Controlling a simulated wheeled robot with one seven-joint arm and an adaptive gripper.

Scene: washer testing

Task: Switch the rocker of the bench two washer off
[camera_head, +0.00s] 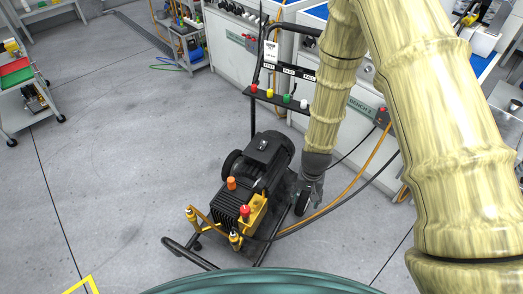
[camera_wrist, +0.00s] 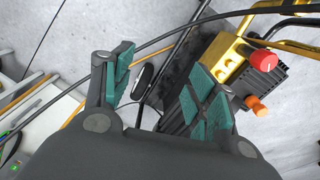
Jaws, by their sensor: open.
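The washer stands on the floor in the head view, with a black motor (camera_head: 268,152), a yellow pump block (camera_head: 257,209) and a black tube frame (camera_head: 185,253). A red knob (camera_head: 245,211) and an orange cap (camera_head: 231,183) sit on its pump end. I cannot make out the rocker clearly in either view. My gripper (camera_head: 309,188) points down at the right side of the washer, near a wheel (camera_head: 302,203). In the wrist view my gripper (camera_wrist: 155,88) is open, with nothing seen held between its green pads. The red knob (camera_wrist: 263,60) and orange cap (camera_wrist: 257,106) lie right of it.
A bench marked "BENCH 2" (camera_head: 364,107) stands behind my arm. An orange hose (camera_head: 362,170) and a black hose (camera_head: 345,199) run from the washer side toward it. The washer's handle carries coloured nozzles (camera_head: 287,99). A cart (camera_head: 25,95) stands far left; floor between is clear.

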